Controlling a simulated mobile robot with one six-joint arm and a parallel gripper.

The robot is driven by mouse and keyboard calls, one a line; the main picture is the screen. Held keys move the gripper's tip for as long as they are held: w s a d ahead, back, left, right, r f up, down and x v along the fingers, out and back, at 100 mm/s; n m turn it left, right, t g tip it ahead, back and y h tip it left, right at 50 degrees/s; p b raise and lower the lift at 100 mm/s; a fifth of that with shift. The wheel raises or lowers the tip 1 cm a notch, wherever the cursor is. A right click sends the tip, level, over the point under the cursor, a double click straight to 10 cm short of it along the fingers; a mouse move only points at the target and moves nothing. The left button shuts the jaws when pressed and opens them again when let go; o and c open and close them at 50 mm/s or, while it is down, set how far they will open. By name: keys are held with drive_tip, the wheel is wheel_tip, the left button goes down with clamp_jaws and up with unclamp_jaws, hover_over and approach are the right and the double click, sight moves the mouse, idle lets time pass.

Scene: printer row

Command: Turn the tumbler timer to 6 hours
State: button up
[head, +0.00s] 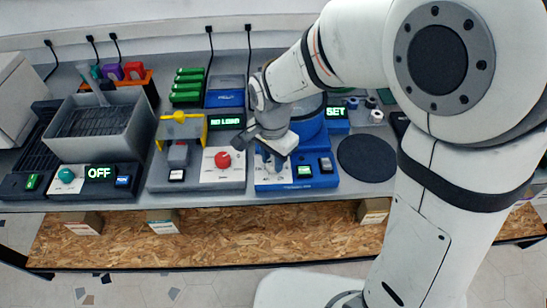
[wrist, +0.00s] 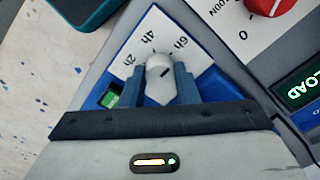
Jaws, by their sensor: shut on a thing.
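The tumbler timer is a pale knob (wrist: 157,63) with a dark mark line, on a white dial plate (wrist: 190,62) printed 2h, 4h and 6h. My gripper (wrist: 158,82) is shut on the knob, with one blue-grey finger on each side. The mark slants across the knob top; which label it lines up with is hard to tell. In the head view my gripper (head: 270,158) reaches down to the front of the blue tumbler base (head: 290,184) and hides the knob. The tumbler display (head: 336,112) reads SET.
A green-lit switch (wrist: 112,98) sits close beside one finger. Left of the tumbler is a panel with a red knob (head: 223,160) and a NO LOAD display (head: 227,121). A grey tank (head: 100,125) with an OFF display stands further left. A dark round pad (head: 367,158) lies right.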

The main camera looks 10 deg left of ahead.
sight(273, 161)
drive_tip(key=shift+w+r, duration=0.15)
drive_tip(key=shift+w, duration=0.05)
drive_tip(key=o, duration=1)
drive_tip(key=shift+s, duration=0.1)
wheel_tip(273, 161, up, 8)
drive_tip(key=shift+f, duration=0.2)
drive_tip(key=s+d+n+t, duration=0.1)
drive_tip(key=s+d+n, duration=0.1)
drive_tip(key=d, duration=0.6)
drive_tip(key=s+d+r+n, duration=0.1)
drive_tip(key=s+d+n, duration=0.1)
drive_tip(key=d, duration=0.5)
drive_tip(key=s+d+r+n+t, duration=0.1)
drive_tip(key=s+d, duration=0.3)
drive_tip(key=d, duration=0.4)
drive_tip(key=shift+d+r+n+t, duration=0.25)
drive_tip(key=shift+d+n+t, duration=0.05)
drive_tip(key=shift+n, duration=0.4)
